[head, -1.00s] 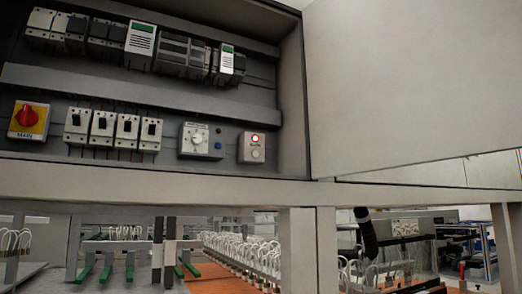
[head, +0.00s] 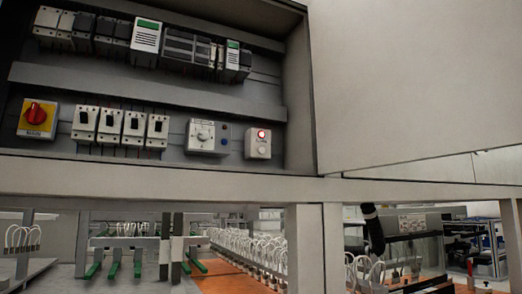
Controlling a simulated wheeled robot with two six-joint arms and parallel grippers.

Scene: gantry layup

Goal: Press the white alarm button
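A small light-grey box (head: 258,144) is mounted at the lower right of the open electrical cabinet. On it a red-lit round lamp (head: 261,134) sits above a pale, whitish round button (head: 262,150). The label between them is too small to read. Neither of my grippers shows in the head view, so nothing is seen touching the box or the button.
In the cabinet are a red rotary switch on a yellow plate (head: 36,118), several white breakers (head: 110,127) and a grey dial box (head: 201,136) beside a blue button (head: 223,141). A cabinet door (head: 410,80) stands open at right. A frame beam (head: 160,180) runs below.

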